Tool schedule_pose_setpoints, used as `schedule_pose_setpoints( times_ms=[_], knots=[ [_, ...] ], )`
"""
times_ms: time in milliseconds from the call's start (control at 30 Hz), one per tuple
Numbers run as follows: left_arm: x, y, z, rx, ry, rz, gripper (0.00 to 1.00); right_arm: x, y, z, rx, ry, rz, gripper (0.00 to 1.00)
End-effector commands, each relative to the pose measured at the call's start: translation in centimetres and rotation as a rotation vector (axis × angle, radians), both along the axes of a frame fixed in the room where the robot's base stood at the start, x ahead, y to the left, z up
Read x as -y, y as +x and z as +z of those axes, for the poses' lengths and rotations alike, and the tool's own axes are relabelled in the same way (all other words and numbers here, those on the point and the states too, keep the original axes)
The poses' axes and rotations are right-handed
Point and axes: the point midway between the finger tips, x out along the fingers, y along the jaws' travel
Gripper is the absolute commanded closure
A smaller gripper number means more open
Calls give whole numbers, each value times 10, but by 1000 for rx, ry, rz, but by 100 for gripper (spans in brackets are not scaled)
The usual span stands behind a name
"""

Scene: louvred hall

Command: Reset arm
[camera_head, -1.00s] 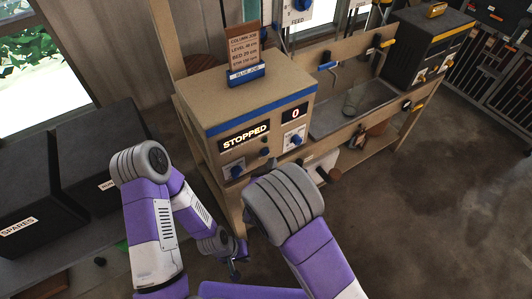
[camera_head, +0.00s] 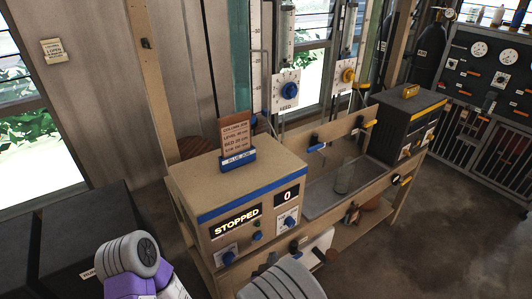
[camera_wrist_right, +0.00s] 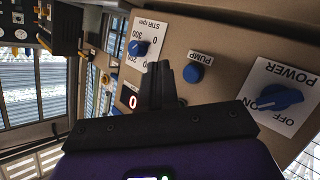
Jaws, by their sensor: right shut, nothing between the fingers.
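My right gripper (camera_wrist_right: 165,85) is shut and empty in the right wrist view. Its dark fingertips are in front of the tan console panel, near a blue PUMP button (camera_wrist_right: 194,73); I cannot tell whether they touch it. A blue POWER knob (camera_wrist_right: 280,97) is at the right, its narrow end toward the ON label. A blue STIR rpm knob (camera_wrist_right: 138,48) is at the upper left. In the head view the console (camera_head: 185,186) shows STOPPED and 0. My left gripper is out of view.
A blue-edged sign (camera_head: 236,140) stands on the console. A trough (camera_head: 318,198) with a clear vessel (camera_head: 344,178) lies to its right. A dark cabinet (camera_head: 402,125) stands beyond. Dark boxes (camera_head: 85,225) are at the left. Floor at the lower right is clear.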

Motion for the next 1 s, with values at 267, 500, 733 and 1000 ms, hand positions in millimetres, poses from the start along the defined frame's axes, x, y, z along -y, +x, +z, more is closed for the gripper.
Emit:
schedule_pose_setpoints(
  times_ms=[267, 500, 733, 1000],
  knots=[
    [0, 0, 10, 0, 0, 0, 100, 32, -8, -48, -201, 89, -34, 100],
    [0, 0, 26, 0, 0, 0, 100, 75, -62, -127, -606, 330, -115, 100],
    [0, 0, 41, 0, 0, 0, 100, 93, -138, -163, -954, 594, -211, 100],
    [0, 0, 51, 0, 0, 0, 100, 93, -198, -165, -1195, 806, -276, 100]
  ],
)
